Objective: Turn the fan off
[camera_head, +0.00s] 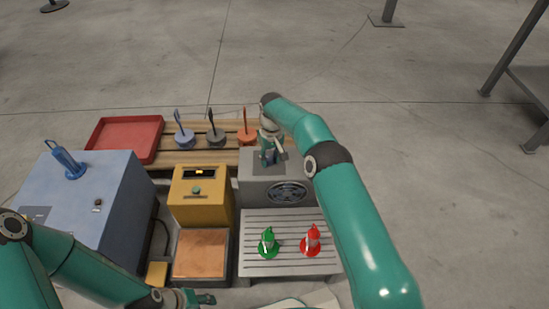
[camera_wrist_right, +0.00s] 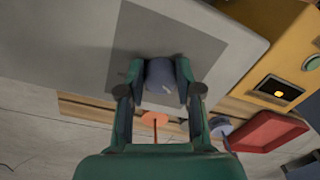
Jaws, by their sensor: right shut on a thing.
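The fan is a grey box with a round dark grille (camera_head: 288,193) on its front, standing right of the yellow box. A dark square plate (camera_wrist_right: 205,42) lies on its top. My right gripper (camera_head: 269,158) is over that top. In the right wrist view its two fingers are closed on either side of a short blue-grey knob (camera_wrist_right: 160,76) on the plate. The head view shows the knob poorly, as the gripper covers it. My left gripper (camera_head: 203,298) is low at the bottom edge, away from the fan, and its jaws do not show clearly.
A yellow box (camera_head: 203,211) with a lit display and green button stands left of the fan. A green cone (camera_head: 267,243) and red cone (camera_head: 311,240) stand on a slatted bench (camera_head: 290,220) in front. Behind are a red tray (camera_head: 125,137) and several upright-rod discs. A blue cabinet (camera_head: 75,200) stands left.

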